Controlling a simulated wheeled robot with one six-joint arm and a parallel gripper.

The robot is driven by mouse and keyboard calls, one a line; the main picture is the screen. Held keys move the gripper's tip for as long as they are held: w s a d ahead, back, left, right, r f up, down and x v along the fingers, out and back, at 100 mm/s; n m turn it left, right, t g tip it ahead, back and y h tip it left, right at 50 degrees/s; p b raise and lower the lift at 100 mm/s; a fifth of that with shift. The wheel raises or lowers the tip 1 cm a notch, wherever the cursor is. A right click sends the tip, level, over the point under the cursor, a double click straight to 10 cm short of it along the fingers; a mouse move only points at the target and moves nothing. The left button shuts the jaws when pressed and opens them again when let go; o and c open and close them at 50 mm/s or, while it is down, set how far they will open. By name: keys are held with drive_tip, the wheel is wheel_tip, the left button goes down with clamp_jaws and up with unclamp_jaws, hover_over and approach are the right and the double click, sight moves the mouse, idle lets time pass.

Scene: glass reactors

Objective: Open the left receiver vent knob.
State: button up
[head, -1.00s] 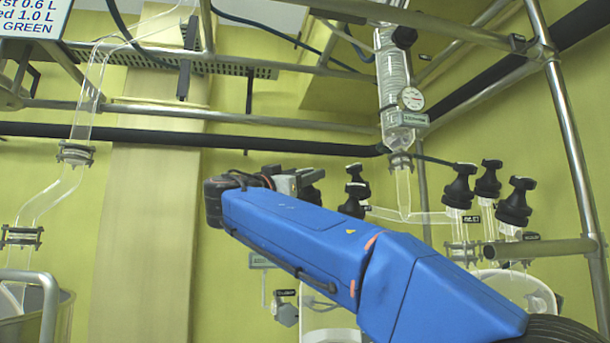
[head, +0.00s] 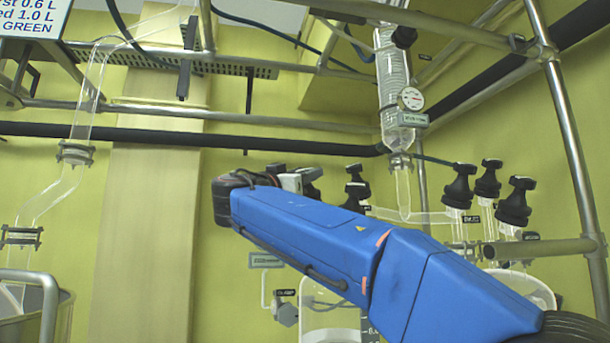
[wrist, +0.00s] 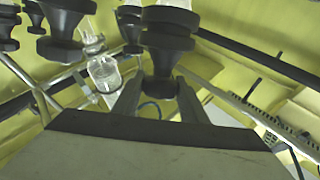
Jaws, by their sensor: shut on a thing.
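A black vent knob (wrist: 164,62) with stacked discs is between the two grey fingers of my gripper (wrist: 158,97) in the wrist view. The fingers are shut on its narrower end. In the head view my gripper (head: 292,181) is at the end of my blue arm, beside a dark knob (head: 311,176) partly hidden by it. Another black knob (head: 357,187) stands just to the right, its lower part hidden by my arm. I cannot read from the frames how far the held knob is turned.
More black knobs stand on glass necks at the right (head: 459,186). A glass column with a gauge (head: 411,98) hangs above. Steel rails and a dark horizontal pipe (head: 180,133) cross behind my arm. Another black knob (wrist: 62,30) is close to my gripper at the left in the wrist view.

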drive_tip(key=n+t+y, duration=0.1)
drive_tip(key=n+y, duration=0.3)
drive_tip(key=y, duration=0.1)
drive_tip(key=n+t+y, duration=0.2)
drive_tip(key=n+y, duration=0.2)
drive_tip(key=y, duration=0.1)
drive_tip(key=shift+d, duration=0.15)
drive_tip(key=shift+n+g+y, duration=0.7)
drive_tip(key=shift+n+y, duration=2.5)
drive_tip(key=shift+y, duration=0.8)
drive_tip(key=shift+n+g+y, duration=0.7)
drive_tip(key=shift+n+y, duration=0.6)
drive_tip(key=shift+y, duration=0.1)
drive_tip(key=o, duration=1.1)
drive_tip(key=shift+c, duration=0.2)
drive_tip(key=v, duration=1.7)
drive_tip(key=shift+s, duration=0.25)
